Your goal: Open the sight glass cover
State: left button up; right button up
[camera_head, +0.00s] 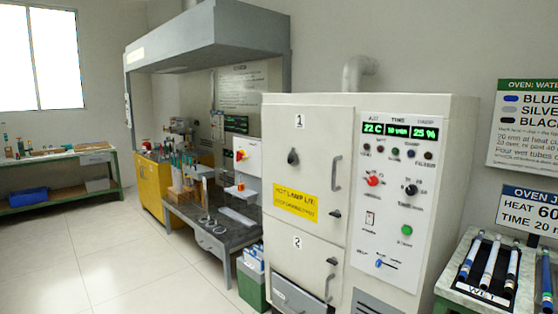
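A cream oven cabinet (447,120) stands at the centre right. Its upper door (315,130), marked 1, is shut. A small dark round piece with a tab (293,157) sits on that door; it may be the sight glass cover, and no open glass shows there. A grey vertical handle (337,173) is at the door's right edge, with a small black latch (334,213) below it. A yellow label (296,204) is under the dark piece. Neither of my grippers is in view.
The lower door (312,262), marked 2, is shut. The control panel (398,190) has lit displays, knobs and a green button. A side table with a rod tray (484,292) stands at the right. A low dark bench (215,235) is left of the oven. Floor (110,270) at the left is clear.

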aim_at(293, 159)
jog(key=i+l+u, duration=0.1)
jog(key=i+u, duration=0.3)
jog(key=i, duration=0.85)
